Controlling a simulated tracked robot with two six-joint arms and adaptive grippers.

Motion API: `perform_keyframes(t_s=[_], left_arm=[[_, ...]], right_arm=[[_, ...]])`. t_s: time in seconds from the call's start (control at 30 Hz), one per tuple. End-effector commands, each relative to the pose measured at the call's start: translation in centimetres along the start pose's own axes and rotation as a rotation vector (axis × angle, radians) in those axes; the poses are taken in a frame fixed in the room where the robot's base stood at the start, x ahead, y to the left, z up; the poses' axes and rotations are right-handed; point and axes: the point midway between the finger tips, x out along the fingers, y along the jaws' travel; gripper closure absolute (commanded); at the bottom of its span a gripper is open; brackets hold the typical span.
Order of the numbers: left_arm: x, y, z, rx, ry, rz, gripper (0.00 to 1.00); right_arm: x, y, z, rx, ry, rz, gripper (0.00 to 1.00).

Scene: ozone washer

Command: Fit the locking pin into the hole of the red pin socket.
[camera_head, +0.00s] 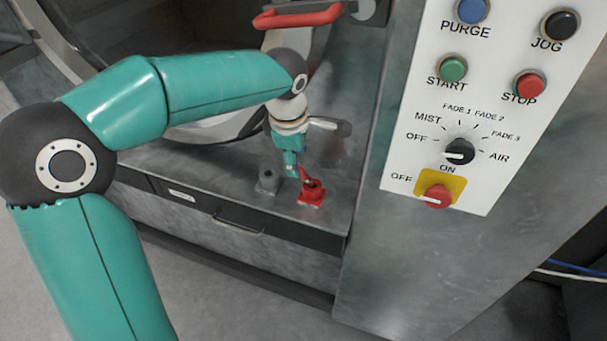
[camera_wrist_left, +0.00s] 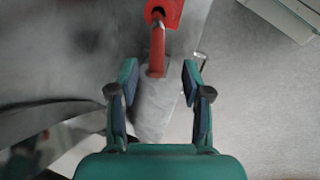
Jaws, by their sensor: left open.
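The red pin socket (camera_head: 312,196) sits on the grey ledge, with its dark hole at the top edge of the left wrist view (camera_wrist_left: 165,10). A red rod, apparently the locking pin (camera_head: 305,174), slants between the socket and my gripper. In the left wrist view the rod (camera_wrist_left: 157,48) runs from the hole down to between my fingertips. I cannot tell how far its end is in the hole. My left gripper (camera_head: 293,169) is just up and left of the red socket. Its fingers (camera_wrist_left: 160,72) are open on either side of the rod's near end, with gaps.
A grey socket (camera_head: 268,183) stands left of the red one. A red handle (camera_head: 298,17) and the round machine door are behind my arm. The control panel (camera_head: 480,110) rises at right. The ledge's front edge is close, above a drawer handle (camera_head: 238,226).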

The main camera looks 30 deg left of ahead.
Motion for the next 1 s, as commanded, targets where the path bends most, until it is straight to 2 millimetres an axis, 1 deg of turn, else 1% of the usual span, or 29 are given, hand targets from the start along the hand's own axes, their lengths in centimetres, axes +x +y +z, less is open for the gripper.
perform_keyframes(t_s=[0.17,0.33,0.43,0.53,0.7,0.73,0.77,1.0], left_arm=[[1.3,0.1,-0.1,-0.001,0.002,-0.005,0.51],[3.8,0.4,-0.2,-0.001,0.002,-0.005,0.51],[4.9,0.4,-0.1,0.001,0.001,-0.003,0.51],[5.3,0.4,-0.1,0.001,0.000,-0.001,0.51],[5.3,0.4,-0.1,0.001,0.000,0.000,0.51],[5.3,0.4,-0.1,0.001,0.000,0.000,0.53],[5.3,0.4,-0.1,0.001,0.000,0.000,0.58],[5.3,0.4,-0.1,0.001,0.000,0.000,0.98]], right_arm=[[-0.4,-0.1,0.0,0.000,0.000,0.000,0.27],[-0.9,-0.3,0.0,0.000,0.000,0.000,0.27],[-1.0,-0.4,0.0,0.000,0.000,0.000,0.27],[-1.0,-0.4,0.0,0.000,0.000,0.000,0.27],[-1.0,-0.4,0.0,0.000,0.000,0.000,0.27],[-1.0,-0.4,0.0,0.000,0.000,0.000,0.27],[-1.0,-0.4,0.0,0.000,0.000,0.000,0.27],[-1.0,-0.4,0.0,0.000,0.000,0.000,0.27]])
